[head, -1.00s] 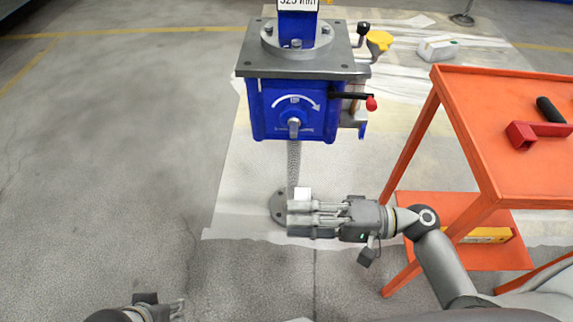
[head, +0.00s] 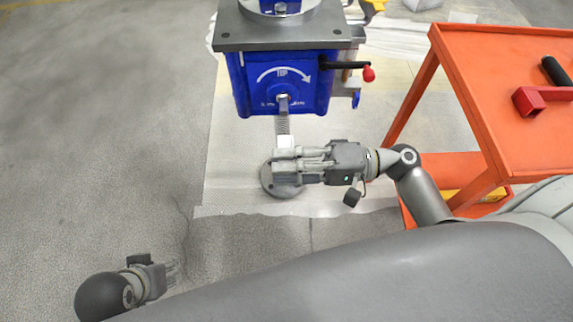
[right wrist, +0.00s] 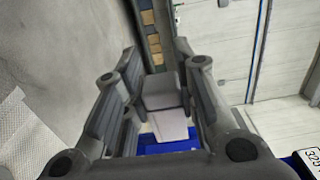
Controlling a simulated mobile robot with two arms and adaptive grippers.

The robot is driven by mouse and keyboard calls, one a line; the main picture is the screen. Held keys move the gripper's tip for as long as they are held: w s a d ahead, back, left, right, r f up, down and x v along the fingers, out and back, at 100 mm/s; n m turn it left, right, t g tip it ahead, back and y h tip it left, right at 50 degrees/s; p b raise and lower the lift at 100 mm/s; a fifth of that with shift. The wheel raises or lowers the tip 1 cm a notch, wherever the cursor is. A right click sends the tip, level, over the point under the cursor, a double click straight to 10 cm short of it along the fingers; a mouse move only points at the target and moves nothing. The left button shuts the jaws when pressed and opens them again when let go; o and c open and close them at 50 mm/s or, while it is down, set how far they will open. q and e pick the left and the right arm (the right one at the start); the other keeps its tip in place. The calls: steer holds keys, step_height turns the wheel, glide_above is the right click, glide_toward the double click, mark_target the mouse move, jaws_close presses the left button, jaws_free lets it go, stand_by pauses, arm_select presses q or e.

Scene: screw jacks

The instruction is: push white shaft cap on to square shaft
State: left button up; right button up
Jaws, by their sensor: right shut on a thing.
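The blue screw jack (head: 250,88) stands at the top of the head view. Its square shaft (head: 283,103) sticks out of the front face under a curved white arrow. My right gripper (head: 284,160) is shut on the white shaft cap (head: 285,141), whose top shows above the fingers. The cap is just below the shaft in the picture; contact cannot be told. In the right wrist view the cap (right wrist: 165,95) sits between the fingers (right wrist: 160,90), with blue (right wrist: 170,143) beyond it. My left gripper (head: 160,277) is low at the left, away from the jack; its jaws are unclear.
An orange cart (head: 500,95) with a red-and-black tool (head: 545,98) stands at the right, close to my right arm. A red-tipped lever (head: 368,74) sticks out right of the jack. A round grey base plate (head: 283,190) lies below my gripper. The left floor is clear.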

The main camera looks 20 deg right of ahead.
mark_target(285, 143)
steer(key=shift+w+d+b, duration=0.15)
steer(key=shift+w+d, duration=0.05)
steer(key=shift+w, duration=0.6)
steer(key=shift+w+d+b, duration=0.1)
steer(key=shift+w+d, duration=0.15)
steer(key=shift+w, duration=0.5)
steer(key=shift+w+d+b, duration=0.15)
steer(key=shift+w+d, duration=0.05)
steer(key=shift+w, duration=0.6)
arm_select(q)
steer(key=shift+f, duration=0.5)
arm_select(e)
steer(key=shift+w, duration=0.15)
arm_select(q)
steer(key=shift+r, duration=0.2)
steer(key=shift+f, duration=0.4)
arm_select(e)
steer(key=shift+w+d, duration=0.25)
steer(key=shift+w, duration=0.45)
steer(key=shift+w+d, duration=0.2)
steer(key=shift+w, duration=0.45)
arm_select(q)
steer(key=shift+w+b, duration=0.2)
steer(key=shift+b, duration=0.1)
arm_select(e)
steer(key=shift+w, duration=0.15)
